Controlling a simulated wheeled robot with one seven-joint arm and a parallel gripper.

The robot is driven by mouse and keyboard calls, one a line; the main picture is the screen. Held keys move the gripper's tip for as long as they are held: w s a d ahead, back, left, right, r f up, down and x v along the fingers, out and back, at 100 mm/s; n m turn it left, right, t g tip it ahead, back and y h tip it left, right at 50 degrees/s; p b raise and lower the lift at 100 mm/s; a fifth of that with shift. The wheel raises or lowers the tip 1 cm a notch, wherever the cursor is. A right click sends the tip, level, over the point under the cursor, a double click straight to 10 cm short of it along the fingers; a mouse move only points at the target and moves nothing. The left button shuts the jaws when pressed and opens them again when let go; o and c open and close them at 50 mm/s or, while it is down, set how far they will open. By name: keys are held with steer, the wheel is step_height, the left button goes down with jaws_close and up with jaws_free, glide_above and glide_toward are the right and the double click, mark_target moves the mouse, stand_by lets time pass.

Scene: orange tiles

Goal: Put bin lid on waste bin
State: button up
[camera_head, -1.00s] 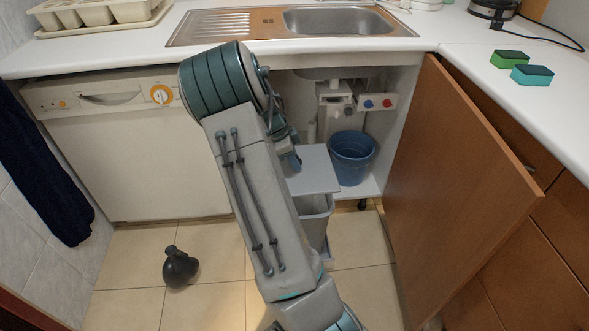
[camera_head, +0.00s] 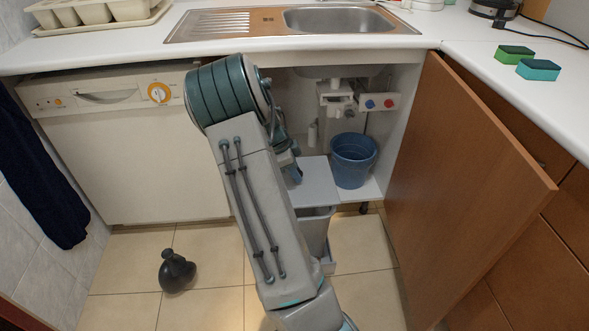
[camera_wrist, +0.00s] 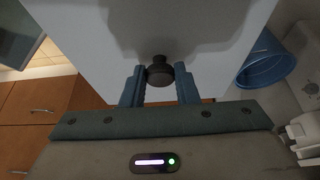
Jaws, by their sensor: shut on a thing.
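The bin lid (camera_head: 319,184) is a flat light grey panel with a dark round knob (camera_wrist: 158,72). My gripper (camera_wrist: 159,88) is shut on that knob, one blue finger on each side. In the head view my arm hides most of my gripper and the lid's left part. The waste bin (camera_head: 316,235) is a grey open-topped bin on the floor in front of the open cabinet. The lid's near edge shows just above and behind the bin's rim; I cannot tell whether they touch.
A blue bucket (camera_head: 353,160) stands in the cabinet, right of the lid; it also shows in the wrist view (camera_wrist: 266,62). The open wooden door (camera_head: 462,190) bounds the right side. A dark round vessel (camera_head: 176,272) lies on the floor at left. Pipes hang under the sink.

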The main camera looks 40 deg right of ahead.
steer(key=shift+f+b, duration=1.4)
steer(key=shift+f, duration=0.95)
steer(key=o, duration=1.1)
steer(key=shift+o, duration=0.2)
